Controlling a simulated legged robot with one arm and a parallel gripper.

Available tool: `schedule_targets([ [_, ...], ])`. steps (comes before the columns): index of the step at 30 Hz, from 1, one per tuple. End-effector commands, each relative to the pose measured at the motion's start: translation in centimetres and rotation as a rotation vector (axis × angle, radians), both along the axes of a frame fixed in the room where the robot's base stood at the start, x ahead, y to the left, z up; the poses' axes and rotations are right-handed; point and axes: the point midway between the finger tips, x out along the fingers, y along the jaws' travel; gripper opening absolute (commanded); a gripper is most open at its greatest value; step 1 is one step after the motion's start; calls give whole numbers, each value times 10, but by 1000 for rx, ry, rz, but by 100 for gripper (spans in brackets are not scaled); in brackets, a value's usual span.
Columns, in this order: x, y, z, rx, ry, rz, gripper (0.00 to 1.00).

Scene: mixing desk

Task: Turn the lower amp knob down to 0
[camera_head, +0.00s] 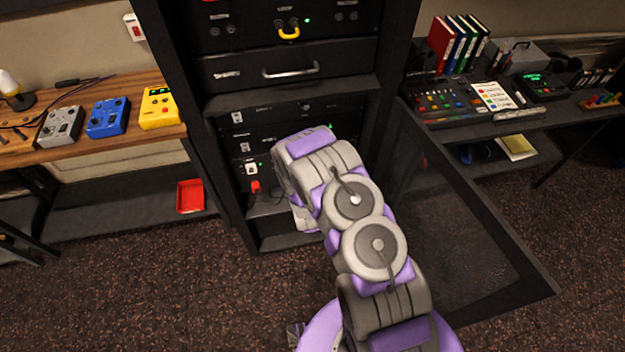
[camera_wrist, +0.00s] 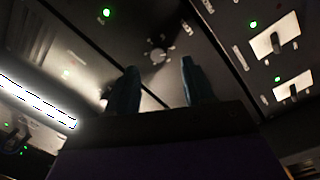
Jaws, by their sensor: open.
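In the wrist view, a small round knob (camera_wrist: 157,56) with pale marks around it sits on a dark rack panel. My gripper (camera_wrist: 158,78) is open, its two dark fingers apart and pointing at this panel. The knob appears between and just beyond the fingertips; I cannot tell whether they touch it. I cannot tell for certain that it is the lower amp knob, and its setting is too blurred to read. In the head view, my arm reaches into the open rack (camera_head: 225,92) and hides my gripper and part of the lower panels.
Rocker switches (camera_wrist: 272,42) and green lights sit beside the knob panel. The open rack door (camera_head: 470,235) stands right of my arm. A wooden bench (camera_head: 70,150) with pedals is at left, and a desk with a mixer (camera_head: 445,100) at right.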

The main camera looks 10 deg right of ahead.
Motion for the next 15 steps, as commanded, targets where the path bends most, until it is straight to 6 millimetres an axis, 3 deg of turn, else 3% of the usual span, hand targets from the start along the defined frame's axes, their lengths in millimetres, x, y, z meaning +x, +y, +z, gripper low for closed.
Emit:
schedule_targets([
  [8, -40, 4, -1, -1, 6, 0, 52],
  [15, -52, 7, -5, 0, 14, 3, 52],
])
